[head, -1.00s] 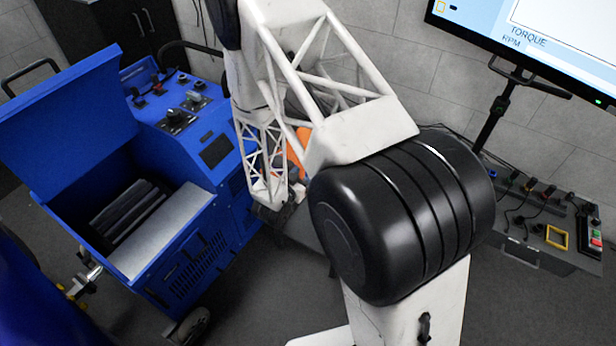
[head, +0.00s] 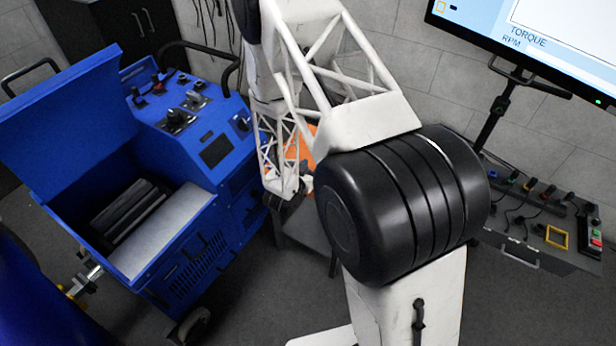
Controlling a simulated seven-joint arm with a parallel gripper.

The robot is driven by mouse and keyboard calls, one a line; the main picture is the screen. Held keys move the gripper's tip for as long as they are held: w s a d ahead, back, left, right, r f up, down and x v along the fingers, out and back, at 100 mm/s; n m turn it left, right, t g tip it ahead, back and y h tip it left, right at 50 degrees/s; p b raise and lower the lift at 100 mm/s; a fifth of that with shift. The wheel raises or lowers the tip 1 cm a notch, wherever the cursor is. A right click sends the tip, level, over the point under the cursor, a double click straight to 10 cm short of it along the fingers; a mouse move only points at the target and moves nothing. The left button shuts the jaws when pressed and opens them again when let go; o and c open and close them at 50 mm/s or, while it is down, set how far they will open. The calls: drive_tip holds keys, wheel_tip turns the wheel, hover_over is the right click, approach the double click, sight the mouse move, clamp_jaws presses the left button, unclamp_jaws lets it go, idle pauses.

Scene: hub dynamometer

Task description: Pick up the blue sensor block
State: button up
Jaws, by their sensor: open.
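I cannot make out the blue sensor block in the head view.
A blue cabinet (head: 212,190) with an open lid and dark items inside stands at left. A grey stand (head: 310,227) and an orange thing (head: 303,148) show partly behind my arm. A control bench (head: 550,238) and a monitor (head: 540,45) are at right.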

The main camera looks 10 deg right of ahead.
idle(0.5)
clamp_jaws()
drive_tip(key=shift+r, duration=0.1)
drive_tip(key=shift+r, duration=1.8)
drive_tip(key=s+r, duration=0.1)
drive_tip(key=s, duration=1.5)
drive_tip(key=shift+a, duration=0.25)
